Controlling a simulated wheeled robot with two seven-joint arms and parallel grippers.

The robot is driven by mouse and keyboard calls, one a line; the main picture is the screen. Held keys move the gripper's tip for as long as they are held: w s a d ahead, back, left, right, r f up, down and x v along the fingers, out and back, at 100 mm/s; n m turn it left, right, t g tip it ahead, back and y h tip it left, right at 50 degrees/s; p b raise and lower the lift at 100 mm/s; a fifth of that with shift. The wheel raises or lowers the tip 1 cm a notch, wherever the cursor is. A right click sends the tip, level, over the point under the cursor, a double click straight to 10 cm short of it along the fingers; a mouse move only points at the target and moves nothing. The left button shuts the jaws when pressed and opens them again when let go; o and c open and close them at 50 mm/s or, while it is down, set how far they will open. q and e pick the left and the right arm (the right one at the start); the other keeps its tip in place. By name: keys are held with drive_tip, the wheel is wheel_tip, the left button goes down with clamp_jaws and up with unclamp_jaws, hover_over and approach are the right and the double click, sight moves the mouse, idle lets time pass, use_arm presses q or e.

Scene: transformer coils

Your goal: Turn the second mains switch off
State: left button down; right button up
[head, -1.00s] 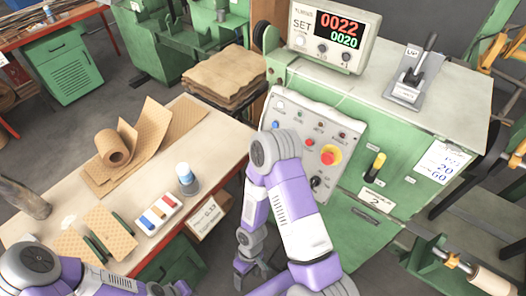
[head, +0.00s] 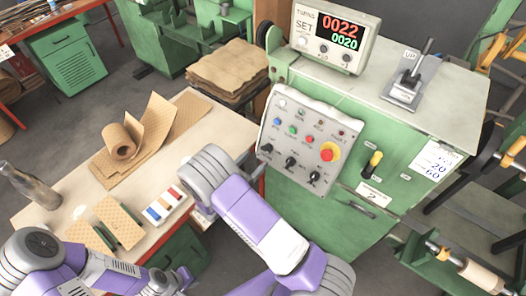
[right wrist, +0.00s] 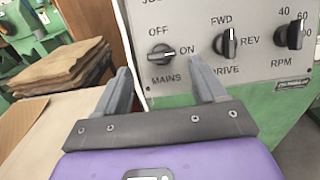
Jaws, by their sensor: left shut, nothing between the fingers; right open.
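The control panel (head: 305,140) is on the green machine's sloped front. The mains switch (right wrist: 160,54), a black knob marked OFF and ON, is at the panel's lower left; it also shows in the head view (head: 267,148). Its pointer is toward ON. A black and yellow lever (head: 372,163) stands right of the panel, above a plate (head: 373,194) with a 2. My right gripper (right wrist: 165,82) is open and empty, its fingers below and either side of the mains knob; my arm mostly hides it in the head view. My left gripper (head: 181,279) is low, at the bottom edge, shut and empty.
Right of the mains knob are the drive knob (right wrist: 225,42) and rpm knob (right wrist: 292,35). A red stop button (head: 328,152) is above them. The bench (head: 215,115) holds cardboard and colored strips. A counter box (head: 333,38) stands on the machine.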

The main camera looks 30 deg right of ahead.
sight(265, 151)
drive_tip(key=x, duration=0.5)
drive_tip(key=shift+w+d, duration=0.1)
drive_tip(key=shift+d, duration=0.25)
drive_tip(key=c, duration=1.1)
drive_tip(key=shift+o, duration=0.2)
